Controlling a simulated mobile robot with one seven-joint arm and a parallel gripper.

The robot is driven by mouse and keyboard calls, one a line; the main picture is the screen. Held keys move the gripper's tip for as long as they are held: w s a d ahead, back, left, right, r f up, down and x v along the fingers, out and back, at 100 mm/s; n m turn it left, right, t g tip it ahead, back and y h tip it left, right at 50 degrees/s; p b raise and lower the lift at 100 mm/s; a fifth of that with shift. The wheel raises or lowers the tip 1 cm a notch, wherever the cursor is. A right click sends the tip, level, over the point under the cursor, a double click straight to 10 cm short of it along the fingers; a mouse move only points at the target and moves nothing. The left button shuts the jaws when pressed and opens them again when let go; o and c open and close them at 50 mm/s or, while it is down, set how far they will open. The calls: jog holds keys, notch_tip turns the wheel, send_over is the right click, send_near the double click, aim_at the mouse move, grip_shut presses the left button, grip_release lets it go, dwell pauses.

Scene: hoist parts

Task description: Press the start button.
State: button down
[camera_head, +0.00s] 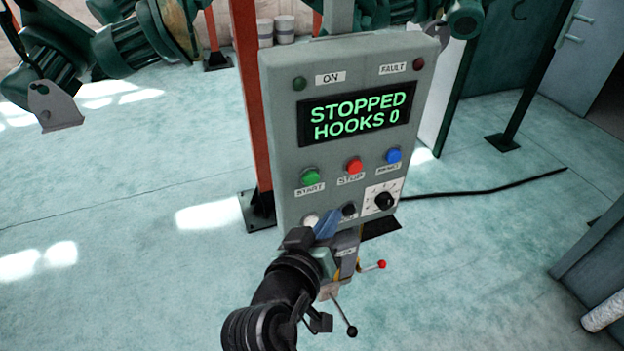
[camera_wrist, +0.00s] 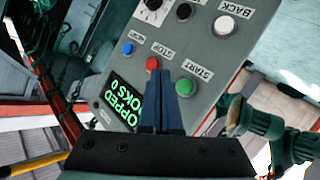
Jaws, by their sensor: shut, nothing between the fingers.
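The green start button (camera_head: 311,177) is on the left of the grey control panel (camera_head: 290,110), above its START label. It also shows in the wrist view (camera_wrist: 187,87), just beyond and right of my fingertips in the picture. My gripper (camera_head: 327,222) is at the panel's lower part, below the start button in the head view, with its blue fingers shut and empty. In the wrist view the fingers (camera_wrist: 162,85) point at the panel. I cannot tell the gap between the fingertips and the panel. The display (camera_head: 356,115) reads STOPPED, HOOKS 0.
The red stop button (camera_head: 354,167) and blue button (camera_head: 393,156) sit right of start. A white button (camera_head: 311,220), a black knob (camera_head: 384,201) and levers with a red ball (camera_head: 381,264) are lower. An orange post (camera_head: 251,100) stands behind. Open floor lies left.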

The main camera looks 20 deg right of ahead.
aim_at(311, 178)
jog(key=w+b, duration=0.1)
jog(key=w, duration=0.5)
jog(key=shift+w+b, duration=0.2)
jog(key=shift+b, duration=0.1)
jog(key=shift+a, duration=0.1)
dwell(1.7)
jog(key=shift+w, duration=0.4)
